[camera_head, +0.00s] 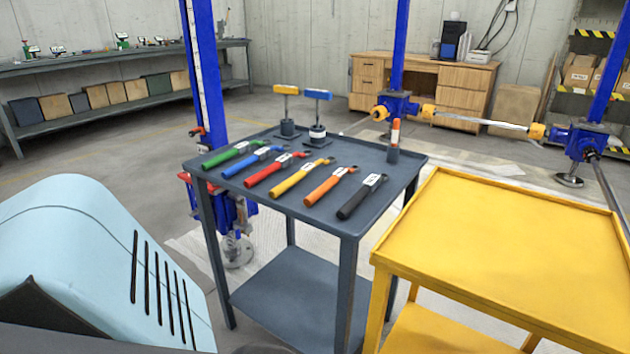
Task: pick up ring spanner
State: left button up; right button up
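Several hand tools with coloured grips lie side by side on the dark grey table (306,221). From left to right they are a green tool (224,156), a blue tool (245,165), a red tool (266,173), a yellow tool (291,183), an orange tool (324,191) and a black tool (355,203). Each carries a white label too small to read. Their heads point away to the back right and are small, so I cannot tell for sure which one is the ring spanner. Neither of my grippers is in view.
Two T-handled tools, yellow-topped (287,108) and blue-topped (318,115), stand at the table's back. An orange-and-white upright item (394,140) stands at its right corner. An empty yellow table (510,245) is close on the right. Blue posts (205,70) rise behind.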

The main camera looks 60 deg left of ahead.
aim_at(278, 190)
jog(key=u, duration=1.85)
